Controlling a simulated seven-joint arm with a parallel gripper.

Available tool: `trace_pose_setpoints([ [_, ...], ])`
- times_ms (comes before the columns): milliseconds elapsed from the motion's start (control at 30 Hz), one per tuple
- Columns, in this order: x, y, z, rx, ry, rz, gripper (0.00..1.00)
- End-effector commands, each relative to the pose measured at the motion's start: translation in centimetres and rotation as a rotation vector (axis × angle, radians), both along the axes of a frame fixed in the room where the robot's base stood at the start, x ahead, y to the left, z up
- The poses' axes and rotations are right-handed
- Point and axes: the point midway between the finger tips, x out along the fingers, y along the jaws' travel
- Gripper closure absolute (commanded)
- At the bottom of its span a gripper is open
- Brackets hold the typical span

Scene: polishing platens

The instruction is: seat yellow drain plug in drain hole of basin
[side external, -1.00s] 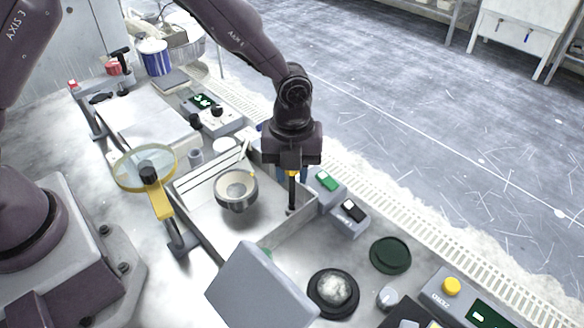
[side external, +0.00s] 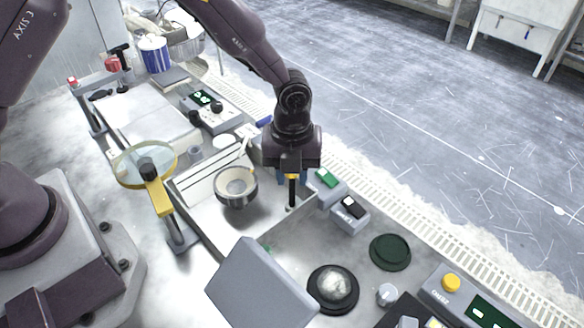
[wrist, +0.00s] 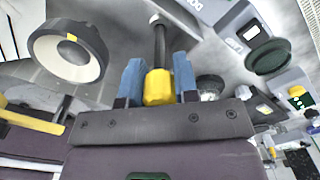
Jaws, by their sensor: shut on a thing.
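My gripper (wrist: 157,80) is shut on the yellow drain plug (wrist: 160,88), which sits between two blue fingers in the wrist view. A dark rod (wrist: 159,45) extends from the plug to a small pale tip. In the side view, my gripper (side external: 292,174) is over the right part of the grey basin (side external: 225,227), with the dark rod (side external: 292,193) upright below it. The rod's lower end is at or just above the basin floor; I cannot tell whether it touches. The drain hole is not clearly visible.
A round metal bowl (side external: 236,187) stands in the basin, left of my gripper. A yellow-rimmed magnifier (side external: 144,163) stands at the basin's left. Grey switch boxes (side external: 349,214) sit close outside the right wall. A grey tilted panel (side external: 258,288) stands in front.

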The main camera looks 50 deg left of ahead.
Motion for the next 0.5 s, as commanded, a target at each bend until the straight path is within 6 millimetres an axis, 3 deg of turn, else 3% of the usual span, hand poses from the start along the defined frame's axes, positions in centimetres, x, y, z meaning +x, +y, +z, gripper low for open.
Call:
trace_pose_setpoints([
  [400, -0.01, 0.00, -1.07, 0.000, 0.000, -0.001, 0.99],
  [433, 0.00, 0.00, -1.05, 0.000, -0.001, -0.001, 0.67],
  [500, 0.00, 0.00, -1.03, 0.000, -0.001, -0.001, 0.51],
])
